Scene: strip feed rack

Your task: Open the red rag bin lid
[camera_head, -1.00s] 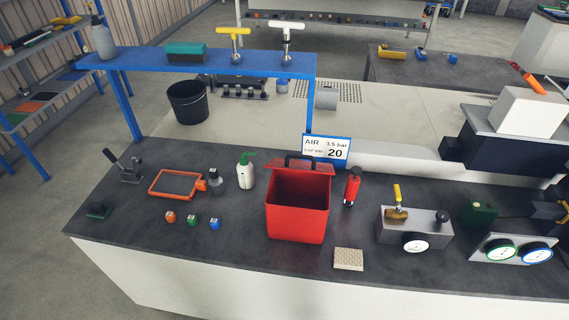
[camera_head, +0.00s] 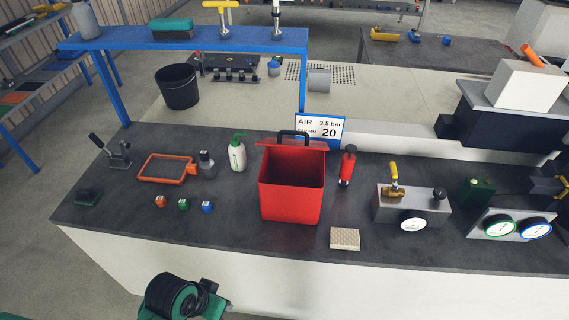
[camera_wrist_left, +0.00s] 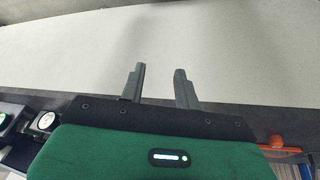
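The red rag bin (camera_head: 291,202) stands on the dark bench top, in the middle of the head view. Its red lid (camera_head: 268,146) is raised at the back edge, with a black handle (camera_head: 293,134) on it. The bin's mouth is uncovered and its dark red inside shows. My left gripper (camera_wrist_left: 161,77) shows in the left wrist view with its two fingers apart and nothing between them. It faces a pale plain surface, and the bin is not in that view. My right gripper is in neither view.
A red bottle (camera_head: 347,167) stands right of the bin and a white-green bottle (camera_head: 237,154) left of it. A beige pad (camera_head: 344,239) lies in front, to the right. A sign (camera_head: 319,130) stands behind. The bench before the small colored cubes is clear.

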